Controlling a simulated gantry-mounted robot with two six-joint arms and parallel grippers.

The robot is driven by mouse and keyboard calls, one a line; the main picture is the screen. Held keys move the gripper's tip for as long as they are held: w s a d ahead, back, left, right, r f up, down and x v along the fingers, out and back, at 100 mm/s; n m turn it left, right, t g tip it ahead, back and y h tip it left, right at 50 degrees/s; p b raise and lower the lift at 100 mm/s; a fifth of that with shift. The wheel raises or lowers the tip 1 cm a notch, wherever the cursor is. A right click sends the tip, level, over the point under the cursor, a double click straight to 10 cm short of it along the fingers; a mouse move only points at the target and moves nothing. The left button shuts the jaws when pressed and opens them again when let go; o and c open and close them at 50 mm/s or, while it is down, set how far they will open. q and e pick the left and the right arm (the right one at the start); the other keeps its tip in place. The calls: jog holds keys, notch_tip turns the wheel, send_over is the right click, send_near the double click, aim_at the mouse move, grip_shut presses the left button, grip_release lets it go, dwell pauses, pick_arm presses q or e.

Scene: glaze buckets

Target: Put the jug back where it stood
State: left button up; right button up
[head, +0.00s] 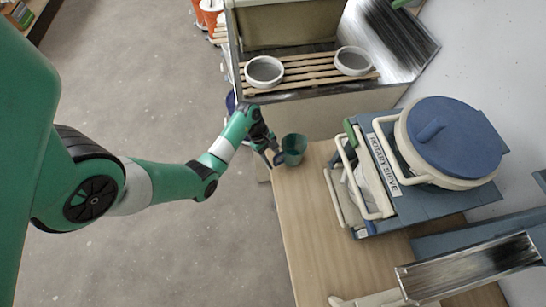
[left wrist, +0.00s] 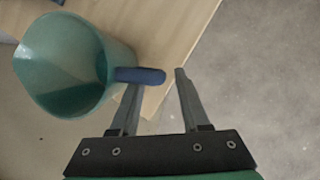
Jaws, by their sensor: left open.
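The green jug (head: 294,147) stands upright at the far left corner of the wooden bench (head: 310,235). In the left wrist view the jug (left wrist: 60,65) is at upper left, its blue handle (left wrist: 140,75) pointing toward my gripper. My left gripper (head: 270,156) is open at the handle side of the jug. In the left wrist view its fingertips (left wrist: 160,80) are apart; the handle overlaps the left finger and its end reaches the gap between them. I cannot tell whether they touch. My right gripper is not in view.
A rotary sieve with a blue lid (head: 455,140) stands on the bench right of the jug. Behind the jug is a sink-like tub with a wooden slatted rack (head: 310,72) holding two white-rimmed sieves. A metal trough (head: 470,265) is at lower right.

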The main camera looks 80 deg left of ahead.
pick_arm(q)
jog(key=p+v, duration=0.5)
jog(key=v, duration=0.7)
jog(key=shift+r, duration=0.15)
